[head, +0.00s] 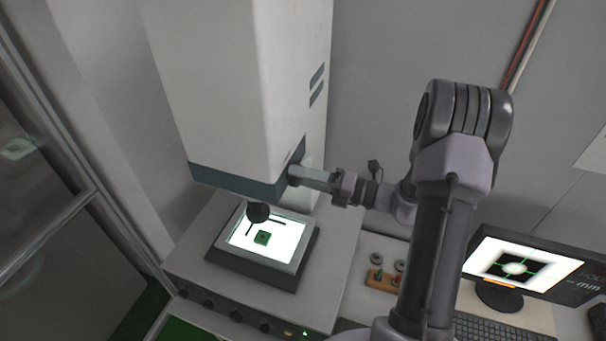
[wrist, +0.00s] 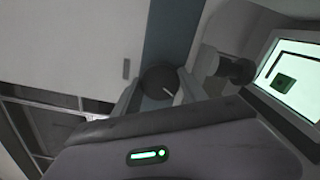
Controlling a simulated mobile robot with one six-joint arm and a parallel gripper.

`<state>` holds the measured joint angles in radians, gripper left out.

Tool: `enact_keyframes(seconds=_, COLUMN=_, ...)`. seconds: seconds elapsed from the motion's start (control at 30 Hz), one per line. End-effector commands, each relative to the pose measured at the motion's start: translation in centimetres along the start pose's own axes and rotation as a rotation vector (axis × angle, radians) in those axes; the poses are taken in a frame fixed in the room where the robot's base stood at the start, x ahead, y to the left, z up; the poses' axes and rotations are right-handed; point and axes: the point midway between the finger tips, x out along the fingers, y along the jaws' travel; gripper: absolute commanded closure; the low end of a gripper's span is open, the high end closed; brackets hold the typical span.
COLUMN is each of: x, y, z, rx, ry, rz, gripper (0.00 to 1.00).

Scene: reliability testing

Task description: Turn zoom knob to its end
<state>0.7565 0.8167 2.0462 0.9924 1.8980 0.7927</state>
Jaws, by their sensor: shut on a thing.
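The zoom knob is a dark round knob (wrist: 158,80) with a short white mark, on the side of the measuring machine's head (head: 235,80). In the wrist view it sits between the fingers of my gripper (wrist: 155,96), which is shut on it. In the head view my gripper (head: 300,176) reaches in from the right to the lower right side of the machine head. The knob is mostly hidden there by the fingers. The white mark points toward the lower right in the wrist view; no end stop can be made out.
A dark lens (head: 258,212) hangs above the lit stage (head: 290,262), which carries a small green part (head: 263,238). A monitor (head: 560,275) showing a green crosshair and a keyboard (head: 490,328) stand at right. An orange block (head: 381,281) lies right of the machine base.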

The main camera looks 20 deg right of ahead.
Motion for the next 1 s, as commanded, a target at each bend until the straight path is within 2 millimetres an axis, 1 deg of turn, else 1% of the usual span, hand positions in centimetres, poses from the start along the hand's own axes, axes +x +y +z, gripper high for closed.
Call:
enact_keyframes(seconds=0.4, x=-0.01, y=0.05, z=0.10, rx=0.006, ry=-0.003, rz=0.001, gripper=0.91)
enact_keyframes(seconds=0.43, x=-0.01, y=0.05, z=0.09, rx=0.006, ry=-0.003, rz=0.001, gripper=0.44)
enact_keyframes(seconds=0.5, x=-0.01, y=0.04, z=0.08, rx=0.005, ry=-0.002, rz=0.001, gripper=0.31)
enact_keyframes(seconds=0.53, x=-0.01, y=0.04, z=0.07, rx=0.005, ry=-0.002, rz=0.001, gripper=0.28)
enact_keyframes(seconds=0.9, x=-0.01, y=0.01, z=0.02, rx=0.005, ry=-0.001, rz=0.000, gripper=0.28)
enact_keyframes(seconds=1.0, x=-0.48, y=-0.07, z=0.02, rx=0.004, ry=-0.002, rz=0.000, gripper=0.28)
